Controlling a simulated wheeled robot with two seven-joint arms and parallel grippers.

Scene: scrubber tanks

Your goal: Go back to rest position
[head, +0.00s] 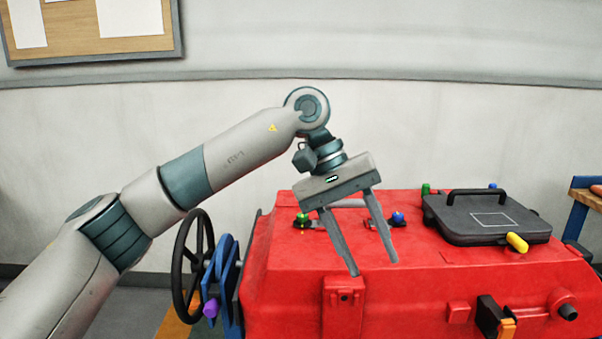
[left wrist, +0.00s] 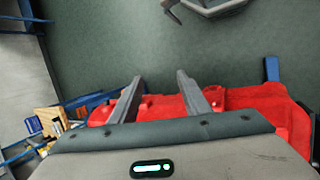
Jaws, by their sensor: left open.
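My left gripper (head: 374,268) is open and empty. Its arm reaches in from the left of the head view. Its two fingers point down in front of and over the left part of the red scrubber machine (head: 400,300). In the left wrist view the open fingers (left wrist: 160,80) show apart with nothing between them, and red machine parts (left wrist: 255,98) lie beyond them. I cannot tell whether a fingertip touches the machine. My right gripper is in neither view.
The machine carries a dark lid with a handle (head: 485,218), a yellow latch (head: 517,242), and green and blue caps (head: 398,218). A black steering wheel (head: 190,265) stands at its left. A blue-framed bench (head: 585,205) is at the right edge.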

